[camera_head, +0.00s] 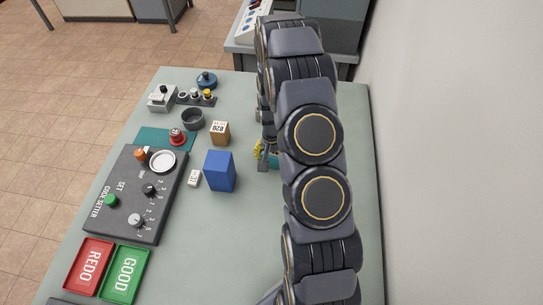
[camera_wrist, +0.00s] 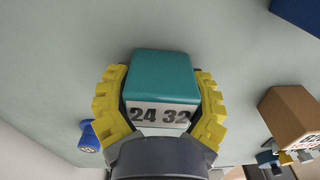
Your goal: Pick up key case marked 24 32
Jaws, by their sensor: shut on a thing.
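The key case marked 24 32 (camera_wrist: 162,80) is a small teal block with a white label. In the wrist view it sits between the two yellow pads of my gripper (camera_wrist: 160,100), and the label reads upright. My gripper is shut on it, with a pad against each side. In the head view my gripper (camera_head: 264,154) is at the right part of the table, mostly hidden behind my arm. Only a sliver of the teal case shows there. I cannot tell whether the case touches the table.
A blue block (camera_head: 219,171) and a brown box (camera_head: 220,132) stand left of my gripper. A small white block (camera_head: 194,178) lies by the code setter panel (camera_head: 122,205). The red REDO tray (camera_head: 89,265) and green GOOD tray (camera_head: 124,274) are at the front left.

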